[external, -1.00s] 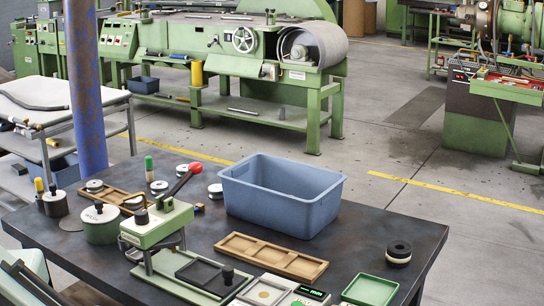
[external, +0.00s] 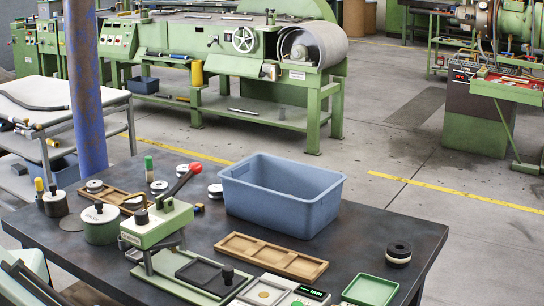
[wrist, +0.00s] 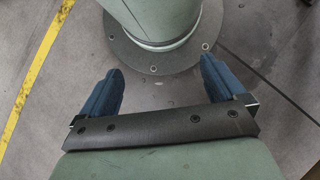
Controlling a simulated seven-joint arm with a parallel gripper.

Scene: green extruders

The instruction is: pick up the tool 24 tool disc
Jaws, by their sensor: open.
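Several round discs lie on the dark table (external: 350,235) in the external view; none shows a number I can read, so I cannot tell which is tool 24. A black disc on a pale one (external: 398,251) sits alone at the right. White discs with dark centres stand near the back edge: one (external: 216,191) left of the blue bin, one (external: 159,187) further left, and one (external: 95,186) by the wooden tray. My gripper (wrist: 161,66) shows in the wrist view, its two blue fingers wide apart and empty above the floor, facing my round base.
A blue bin (external: 283,205) stands at the back of the table. In front are a wooden tray (external: 270,257), a green press with a red-knobbed lever (external: 157,222), a green tray (external: 370,290) and a scale (external: 264,292). Lidded pots (external: 100,224) stand at left.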

